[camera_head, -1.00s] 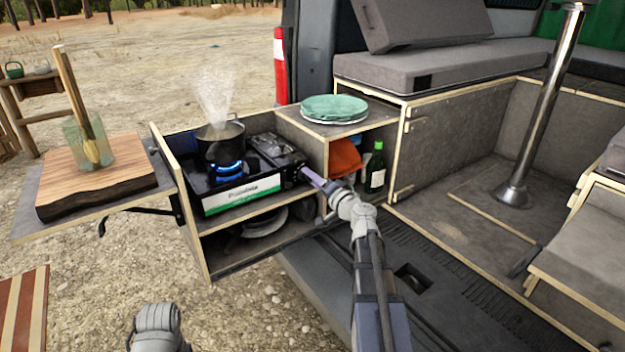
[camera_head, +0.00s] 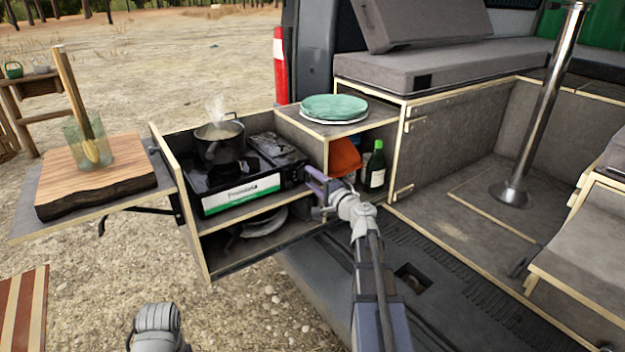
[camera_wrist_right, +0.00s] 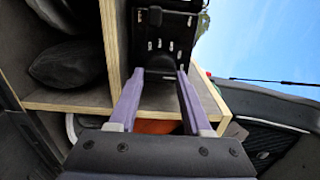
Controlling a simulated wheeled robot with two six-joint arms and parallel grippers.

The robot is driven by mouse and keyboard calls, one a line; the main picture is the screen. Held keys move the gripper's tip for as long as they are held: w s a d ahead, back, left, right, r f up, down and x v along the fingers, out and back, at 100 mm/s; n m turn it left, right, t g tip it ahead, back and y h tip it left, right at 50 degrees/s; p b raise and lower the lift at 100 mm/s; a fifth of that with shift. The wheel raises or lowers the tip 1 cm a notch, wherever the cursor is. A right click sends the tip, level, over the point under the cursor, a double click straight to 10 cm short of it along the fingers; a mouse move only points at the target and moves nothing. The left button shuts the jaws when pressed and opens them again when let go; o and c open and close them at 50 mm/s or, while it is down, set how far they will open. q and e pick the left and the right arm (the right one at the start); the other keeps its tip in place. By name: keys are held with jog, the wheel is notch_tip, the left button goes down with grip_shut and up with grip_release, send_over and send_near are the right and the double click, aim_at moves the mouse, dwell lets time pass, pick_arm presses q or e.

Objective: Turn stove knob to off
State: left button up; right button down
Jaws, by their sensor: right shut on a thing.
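The black camping stove (camera_head: 270,150) with a green-and-white label stands on the upper shelf of the pull-out kitchen box. A dark pot (camera_head: 220,142) sits on its burner with thin steam above it, and no flame shows under it. My right gripper (camera_head: 311,177) is at the stove's right end, where the knob is. In the right wrist view, the purple fingers (camera_wrist_right: 158,76) reach the dark stove end (camera_wrist_right: 165,48), with a gap between them. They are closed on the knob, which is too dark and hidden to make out. My left gripper's jaws are out of view.
Green plates (camera_head: 334,107) lie on the box top, just behind my right gripper. A green bottle (camera_head: 375,167) and an orange cloth (camera_head: 344,156) are in the compartment beside it. A cutting board (camera_head: 95,180) with a glass is at left. A pan (camera_head: 262,222) lies on the lower shelf.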

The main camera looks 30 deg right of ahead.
dwell(0.3)
jog(key=shift+c, duration=1.7)
grip_release()
jog(key=s, duration=0.8)
jog(key=shift+d, duration=0.3)
jog(key=shift+w, duration=0.1)
jog(key=a+n+g+y+p, duration=0.65)
jog(key=a+n+p, duration=0.25)
jog(key=a, duration=1.3)
jog(key=s+a+n+g+h+p, duration=0.2)
jog(key=s+a+n+g+p, duration=0.45)
jog(key=a, duration=0.65)
jog(key=s+a+r+n+g+h+p, duration=0.1)
jog(key=s+n+g+h+p, duration=0.1)
jog(key=s, duration=0.4)
jog(key=s+a+r+n+g+h+p, duration=0.2)
jog(key=s+n+g+h+p, duration=0.1)
jog(key=s+h+p, duration=0.2)
jog(key=s+p, duration=0.2)
jog(key=shift+s+p, duration=0.3)
